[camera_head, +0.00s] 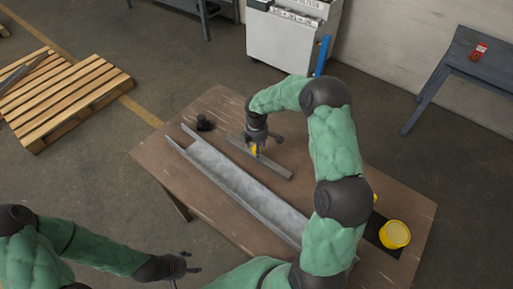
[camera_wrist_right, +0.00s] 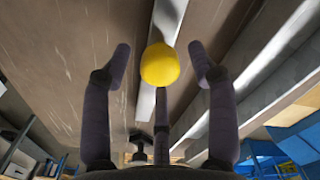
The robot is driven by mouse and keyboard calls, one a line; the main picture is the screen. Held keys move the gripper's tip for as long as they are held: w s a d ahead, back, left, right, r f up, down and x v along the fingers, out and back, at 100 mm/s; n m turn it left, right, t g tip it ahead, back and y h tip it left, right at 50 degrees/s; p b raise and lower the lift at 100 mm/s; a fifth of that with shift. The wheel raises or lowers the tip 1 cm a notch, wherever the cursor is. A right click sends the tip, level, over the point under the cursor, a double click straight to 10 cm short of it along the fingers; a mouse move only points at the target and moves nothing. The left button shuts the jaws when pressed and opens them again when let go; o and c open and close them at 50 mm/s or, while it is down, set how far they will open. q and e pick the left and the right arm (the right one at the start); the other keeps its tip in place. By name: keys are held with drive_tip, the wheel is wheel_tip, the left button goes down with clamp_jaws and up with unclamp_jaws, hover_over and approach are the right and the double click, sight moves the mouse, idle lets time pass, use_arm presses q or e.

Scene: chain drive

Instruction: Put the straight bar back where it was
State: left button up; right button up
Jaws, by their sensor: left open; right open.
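The straight bar (camera_head: 275,169) is a thin grey strip lying on the brown table, beside and roughly parallel to a long grey channel (camera_head: 235,184). My right gripper (camera_head: 259,150) is above the bar, its fingers open. A round yellow piece (camera_wrist_right: 160,65) shows between its fingers in the right wrist view, in front of the bar (camera_wrist_right: 168,18); I cannot tell whether it is fixed to the bar. The gripper hides part of the bar. My left gripper (camera_head: 185,263) is open and empty, off the table's near left edge.
A small black part (camera_head: 204,122) stands near the table's far left corner. A wooden pallet (camera_head: 62,95), a white cabinet (camera_head: 285,40) and a grey-blue bench (camera_head: 470,72) stand farther off.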

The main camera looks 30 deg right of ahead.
wheel_tip(320, 180, up, 11)
drive_tip(key=shift+r+p, duration=0.15)
drive_tip(key=shift+p, duration=0.2)
